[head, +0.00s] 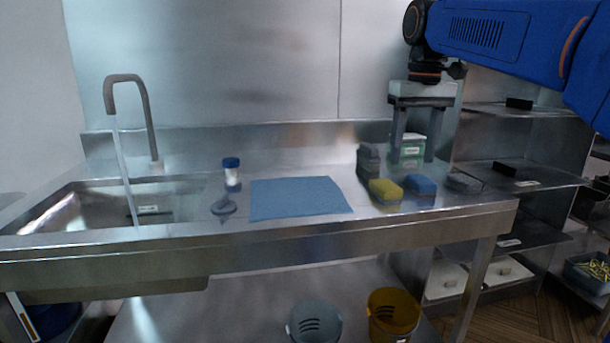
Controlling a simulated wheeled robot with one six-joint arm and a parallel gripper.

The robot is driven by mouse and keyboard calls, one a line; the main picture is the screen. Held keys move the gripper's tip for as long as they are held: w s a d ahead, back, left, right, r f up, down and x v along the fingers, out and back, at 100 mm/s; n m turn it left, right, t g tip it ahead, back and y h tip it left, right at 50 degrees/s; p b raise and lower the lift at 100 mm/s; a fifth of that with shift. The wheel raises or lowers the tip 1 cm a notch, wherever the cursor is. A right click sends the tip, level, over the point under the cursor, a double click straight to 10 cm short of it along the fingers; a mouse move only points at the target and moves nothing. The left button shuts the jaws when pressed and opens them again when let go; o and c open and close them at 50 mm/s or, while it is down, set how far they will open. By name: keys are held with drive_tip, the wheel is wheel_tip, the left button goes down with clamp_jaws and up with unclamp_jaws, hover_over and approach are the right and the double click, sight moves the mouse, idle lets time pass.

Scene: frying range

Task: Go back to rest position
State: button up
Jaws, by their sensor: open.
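My gripper (413,158) hangs from the blue arm at the upper right in the head view. Its two dark fingers point down and stand apart with nothing held between them. Behind the fingers a small green and white box (412,146) shows at the back of the steel counter (300,232). A yellow sponge (385,191) and a blue sponge (420,185) lie on the counter below the gripper. The gap between fingertips and sponges is hard to judge.
A blue cloth (298,197) lies flat mid-counter. Left of it stand a blue-capped bottle (232,173) and a small dark item (223,206). A running tap (146,110) serves the sink (90,207). Grey (315,323) and yellow (393,312) buckets stand below. Shelves (530,174) stand at right.

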drive_tip(key=s+d+f+m+t, duration=0.1)
drive_tip(key=s+d+f+t, duration=0.1)
drive_tip(key=s+f, duration=1.1)
drive_tip(key=s+d+f+t, duration=0.2)
drive_tip(key=s+d+f, duration=0.1)
drive_tip(key=s+f, duration=1)
wheel_tip(320, 180, down, 4)
drive_tip(key=shift+s+d+f+m, duration=0.15)
drive_tip(key=shift+s+m, duration=0.1)
drive_tip(key=shift+m, duration=0.15)
